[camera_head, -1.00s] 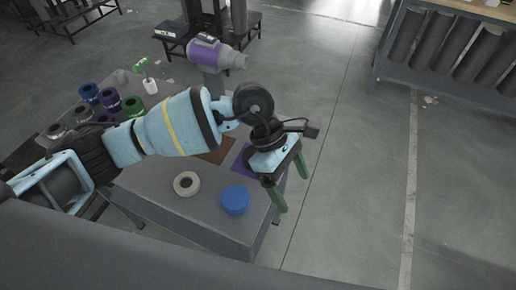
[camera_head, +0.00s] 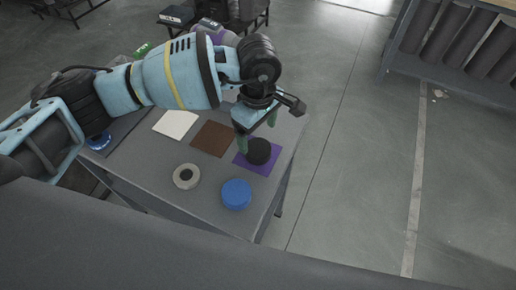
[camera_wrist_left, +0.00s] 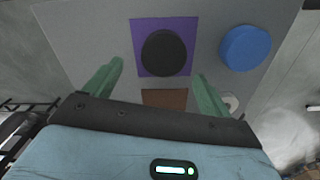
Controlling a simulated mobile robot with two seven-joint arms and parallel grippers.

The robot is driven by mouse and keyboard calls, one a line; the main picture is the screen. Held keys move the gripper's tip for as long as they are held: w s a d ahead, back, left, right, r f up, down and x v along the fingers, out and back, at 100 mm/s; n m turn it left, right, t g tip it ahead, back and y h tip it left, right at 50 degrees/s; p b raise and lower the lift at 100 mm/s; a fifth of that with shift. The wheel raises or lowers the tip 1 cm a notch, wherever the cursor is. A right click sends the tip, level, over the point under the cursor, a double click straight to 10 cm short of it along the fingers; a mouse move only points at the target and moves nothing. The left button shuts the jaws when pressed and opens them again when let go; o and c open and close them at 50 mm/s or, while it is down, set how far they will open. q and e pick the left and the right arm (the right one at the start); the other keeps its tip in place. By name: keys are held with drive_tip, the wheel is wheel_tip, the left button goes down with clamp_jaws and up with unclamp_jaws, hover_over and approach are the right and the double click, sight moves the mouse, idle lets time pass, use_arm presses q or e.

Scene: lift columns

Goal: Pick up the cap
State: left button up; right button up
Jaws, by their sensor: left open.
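A round black cap (camera_head: 258,151) lies on a purple square (camera_head: 243,164) near the table's right edge. A round blue cap (camera_head: 236,195) lies nearer, on the bare grey tabletop. My left gripper (camera_head: 257,131) is open and empty, with its green fingers above the black cap. In the left wrist view, the black cap (camera_wrist_left: 163,53) shows on the purple square (camera_wrist_left: 139,27), ahead of and between the fingers of my left gripper (camera_wrist_left: 158,70). The blue cap (camera_wrist_left: 246,47) is to the right there. My right gripper is not in view.
A pale ring-like round piece (camera_head: 187,176) with a dark centre lies left of the blue cap. A brown square (camera_head: 212,138) and a white square (camera_head: 176,124) lie farther left on the table. My left arm hides much of the table's far side.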

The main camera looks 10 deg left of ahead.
sight(256, 147)
use_arm(q)
drive_tip(key=f, duration=0.4)
drive_tip(key=shift+s+a+f+p, duration=0.15)
drive_tip(key=shift+s+f+p, duration=0.1)
drive_tip(key=shift+p, duration=0.05)
drive_tip(key=shift+f, duration=0.3)
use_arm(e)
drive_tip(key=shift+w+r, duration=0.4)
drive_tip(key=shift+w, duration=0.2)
use_arm(q)
drive_tip(key=shift+c, duration=0.2)
drive_tip(key=c, duration=1)
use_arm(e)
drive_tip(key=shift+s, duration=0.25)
use_arm(q)
drive_tip(key=shift+r, duration=0.1)
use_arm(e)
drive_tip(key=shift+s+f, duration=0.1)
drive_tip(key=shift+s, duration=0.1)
